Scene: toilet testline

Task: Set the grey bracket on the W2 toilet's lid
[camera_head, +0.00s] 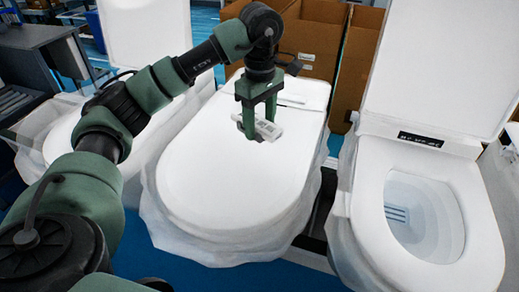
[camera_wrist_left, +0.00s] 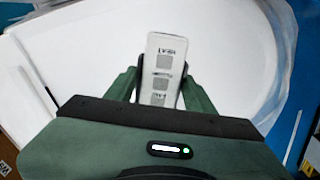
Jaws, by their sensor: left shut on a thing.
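My left gripper (camera_head: 257,122) points down over the closed white lid (camera_head: 215,165) of the middle toilet. It is shut on the grey bracket (camera_head: 268,129), a small light grey, flat block with dark printed marks. The bracket is near the back half of the lid; whether it touches the lid or hangs just above it, I cannot tell. In the left wrist view the bracket (camera_wrist_left: 161,66) stands out between the two green fingers, with the white lid (camera_wrist_left: 225,60) behind it. No W2 marking is readable on the toilet. My right gripper is not in view.
A toilet with a raised lid and open bowl (camera_head: 425,215) stands at the right. Another white toilet (camera_head: 60,130) stands at the left, partly behind my left arm. Cardboard boxes (camera_head: 315,40) stand behind the middle toilet. The lid's front part is clear.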

